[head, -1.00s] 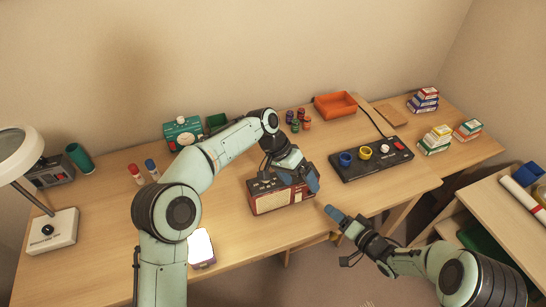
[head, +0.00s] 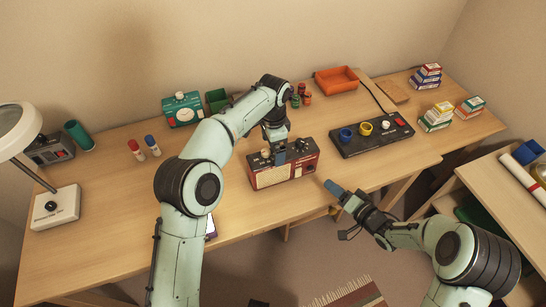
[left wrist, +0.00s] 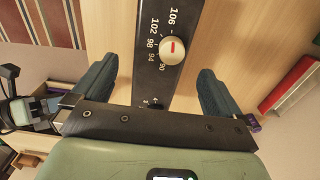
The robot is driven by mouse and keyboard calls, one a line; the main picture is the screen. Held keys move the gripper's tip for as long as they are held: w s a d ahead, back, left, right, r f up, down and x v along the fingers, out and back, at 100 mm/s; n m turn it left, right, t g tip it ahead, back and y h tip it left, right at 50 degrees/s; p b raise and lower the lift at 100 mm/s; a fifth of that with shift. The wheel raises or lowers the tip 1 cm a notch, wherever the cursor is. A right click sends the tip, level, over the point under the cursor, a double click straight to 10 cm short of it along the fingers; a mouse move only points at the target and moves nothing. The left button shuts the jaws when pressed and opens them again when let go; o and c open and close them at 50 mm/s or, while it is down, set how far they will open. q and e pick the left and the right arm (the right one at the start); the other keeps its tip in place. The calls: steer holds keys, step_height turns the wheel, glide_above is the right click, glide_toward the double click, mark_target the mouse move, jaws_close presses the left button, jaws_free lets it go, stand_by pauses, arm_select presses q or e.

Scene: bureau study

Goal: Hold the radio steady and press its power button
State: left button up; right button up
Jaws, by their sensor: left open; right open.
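The radio (head: 285,175), a dark-red box with a dark top, stands near the desk's front edge. In the left wrist view its black top panel (left wrist: 158,75) shows tuning numbers and a white knob (left wrist: 173,50) with a red mark. My left gripper (head: 279,157) points down over the radio. In the left wrist view (left wrist: 155,90) its fingers are wide apart, one on each side of the panel, with gaps. I cannot tell which control is the power button. My right gripper (head: 330,187) is open, empty, right of the radio, beyond the desk's front edge.
A black panel (head: 350,151) with coloured rings and buttons lies right of the radio. A teal device (head: 182,109), red marker (head: 136,150) and blue marker (head: 152,146) stand to the left. An orange tray (head: 337,80) is at the back.

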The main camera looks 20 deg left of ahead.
mark_target(273, 156)
arm_select(q)
step_height(273, 156, down, 7)
steer(key=shift+f, duration=0.1)
stand_by(0.3)
steer(key=c, duration=1.7)
steer(key=shift+c, duration=0.2)
arm_select(e)
jaws_close()
